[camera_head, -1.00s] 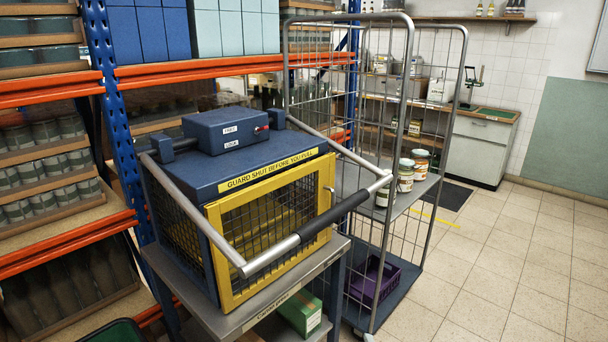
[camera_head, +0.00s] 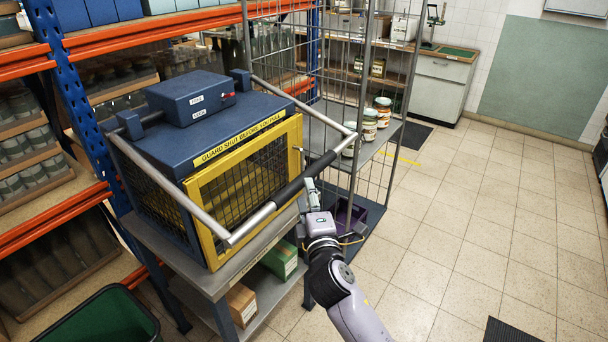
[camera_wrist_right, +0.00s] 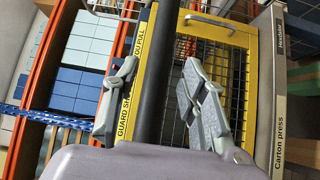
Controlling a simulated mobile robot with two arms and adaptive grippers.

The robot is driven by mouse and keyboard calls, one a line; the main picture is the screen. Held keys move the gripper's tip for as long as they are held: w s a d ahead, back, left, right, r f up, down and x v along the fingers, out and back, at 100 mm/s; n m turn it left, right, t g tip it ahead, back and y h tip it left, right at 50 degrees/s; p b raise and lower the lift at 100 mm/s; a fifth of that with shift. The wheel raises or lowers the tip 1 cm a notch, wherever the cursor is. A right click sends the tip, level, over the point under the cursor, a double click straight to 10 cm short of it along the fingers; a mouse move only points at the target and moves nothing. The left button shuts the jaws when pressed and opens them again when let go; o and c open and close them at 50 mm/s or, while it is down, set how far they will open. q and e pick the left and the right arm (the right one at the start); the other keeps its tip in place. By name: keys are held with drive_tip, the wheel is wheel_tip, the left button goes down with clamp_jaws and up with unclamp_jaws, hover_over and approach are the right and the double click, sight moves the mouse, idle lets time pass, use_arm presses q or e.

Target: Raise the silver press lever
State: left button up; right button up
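The silver press lever (camera_head: 170,189) is a U-shaped tube in front of the blue carton press (camera_head: 215,130). Its front bar carries a black grip (camera_head: 300,181) and lies level with the yellow mesh guard (camera_head: 196,215), which looks shut. My right gripper (camera_head: 311,185) is at the right part of the front bar. In the right wrist view, its two grey fingers (camera_wrist_right: 160,68) are open, one on each side of the black grip (camera_wrist_right: 153,95). I cannot tell whether either finger touches it. My left gripper is not in view.
The press stands on a grey stand (camera_head: 292,222) with boxes below. A wire roll cage (camera_head: 247,35) holding jars stands just behind and right. Orange-and-blue shelving (camera_head: 62,75) is at the left. A green crate (camera_head: 70,312) is bottom left.

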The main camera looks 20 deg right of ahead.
drive_tip(key=w, duration=0.6)
drive_tip(key=shift+w+d+r+p, duration=0.15)
drive_tip(key=shift+w+d+p, duration=0.05)
drive_tip(key=shift+d+p, duration=0.2)
clamp_jaws()
idle(0.4)
